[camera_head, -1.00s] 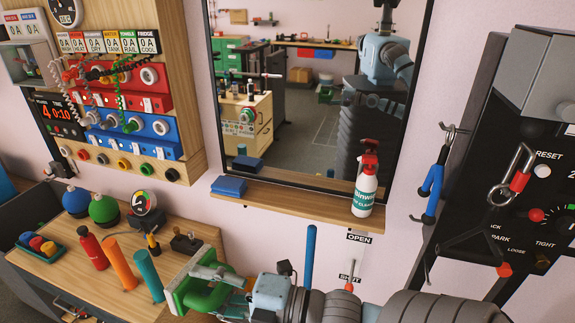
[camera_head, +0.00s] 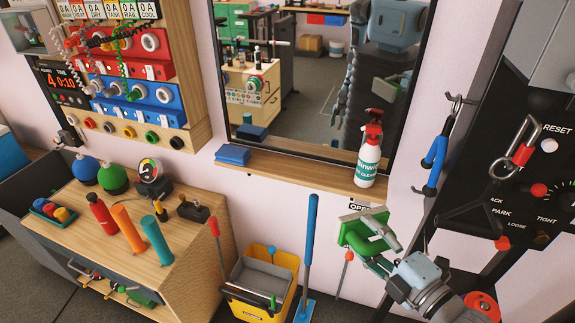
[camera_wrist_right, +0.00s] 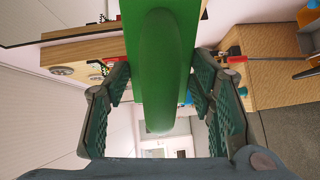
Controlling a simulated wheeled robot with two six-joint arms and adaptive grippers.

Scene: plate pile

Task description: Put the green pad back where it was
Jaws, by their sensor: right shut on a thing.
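The green pad (camera_head: 352,236) is a flat green plate with a rounded green handle. My right gripper (camera_head: 380,246) is shut on its handle and holds it in the air, below the right end of the wall shelf (camera_head: 290,172). In the right wrist view the green pad (camera_wrist_right: 160,75) stands between the two ribbed fingers of the right gripper (camera_wrist_right: 165,110), its handle facing the camera. My left gripper is not in view.
A spray bottle (camera_head: 369,155) and a blue block (camera_head: 232,155) stand on the shelf under the mirror (camera_head: 310,90). A yellow bucket (camera_head: 262,285) and a blue pole (camera_head: 310,240) stand below. A bench (camera_head: 190,270) with bottles is left; a black panel (camera_head: 530,190) is right.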

